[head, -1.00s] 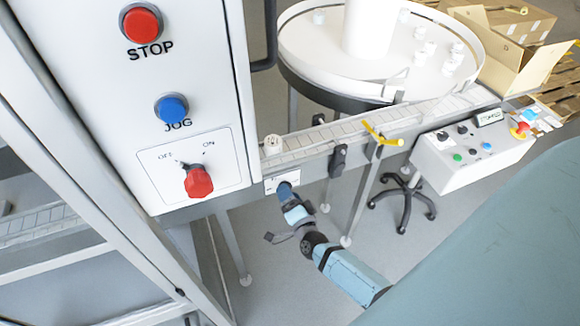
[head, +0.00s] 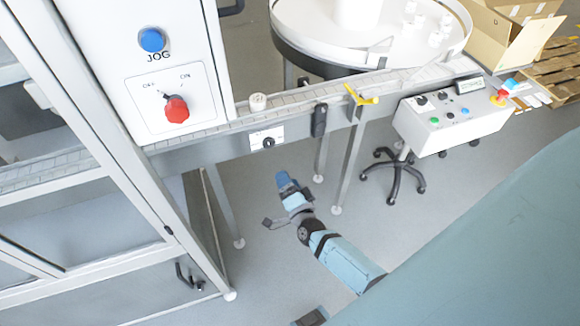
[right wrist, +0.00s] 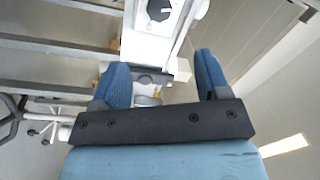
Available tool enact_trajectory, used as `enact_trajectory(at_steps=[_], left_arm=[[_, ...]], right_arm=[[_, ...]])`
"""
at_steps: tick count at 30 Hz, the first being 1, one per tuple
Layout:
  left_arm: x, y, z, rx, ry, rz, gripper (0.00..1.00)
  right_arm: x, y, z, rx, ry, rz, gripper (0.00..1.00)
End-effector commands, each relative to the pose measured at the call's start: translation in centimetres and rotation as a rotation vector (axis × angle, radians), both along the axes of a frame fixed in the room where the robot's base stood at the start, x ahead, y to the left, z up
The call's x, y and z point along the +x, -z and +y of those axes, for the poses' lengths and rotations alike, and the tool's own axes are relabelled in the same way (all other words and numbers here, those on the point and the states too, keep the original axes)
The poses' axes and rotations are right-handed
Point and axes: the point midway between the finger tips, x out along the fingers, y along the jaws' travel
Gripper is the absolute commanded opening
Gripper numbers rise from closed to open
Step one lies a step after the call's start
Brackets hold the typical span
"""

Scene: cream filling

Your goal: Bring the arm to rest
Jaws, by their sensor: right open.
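My right arm (head: 345,262) reaches in from the lower right in the head view. Its blue-tipped right gripper (head: 284,178) hangs in free space over the grey floor, below and apart from the conveyor. In the right wrist view the right gripper (right wrist: 162,78) has its two blue fingers spread wide with nothing between them. A small white plate with a black knob (head: 267,141) on the conveyor's side shows above the gripper. The black knob (right wrist: 159,9) also shows at the top of the wrist view, beyond the fingertips. My left gripper is not seen.
A white cabinet (head: 200,70) with a red switch (head: 176,109) stands left. A round turntable (head: 300,50) and a control box (head: 460,128) stand behind and right. Floor around the gripper is clear.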

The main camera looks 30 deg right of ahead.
Motion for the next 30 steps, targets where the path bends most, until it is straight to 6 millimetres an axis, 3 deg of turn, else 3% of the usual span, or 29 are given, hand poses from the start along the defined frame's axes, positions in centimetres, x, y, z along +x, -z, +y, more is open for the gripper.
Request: enact_trajectory(at_steps=[18, 22, 27, 30], left_arm=[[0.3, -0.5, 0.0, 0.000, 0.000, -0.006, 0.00], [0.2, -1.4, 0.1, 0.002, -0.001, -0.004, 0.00], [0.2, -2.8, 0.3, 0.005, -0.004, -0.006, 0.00], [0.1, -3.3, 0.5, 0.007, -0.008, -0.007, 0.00]], right_arm=[[-0.6, -0.3, 0.6, -0.037, -0.030, 0.019, 0.69], [-4.1, -1.1, 3.5, -0.259, -0.192, 0.135, 0.69], [-11.9, -2.2, 7.6, -0.707, -0.470, 0.349, 0.69], [-15.7, -2.7, 8.5, -0.922, -0.584, 0.447, 0.69]])
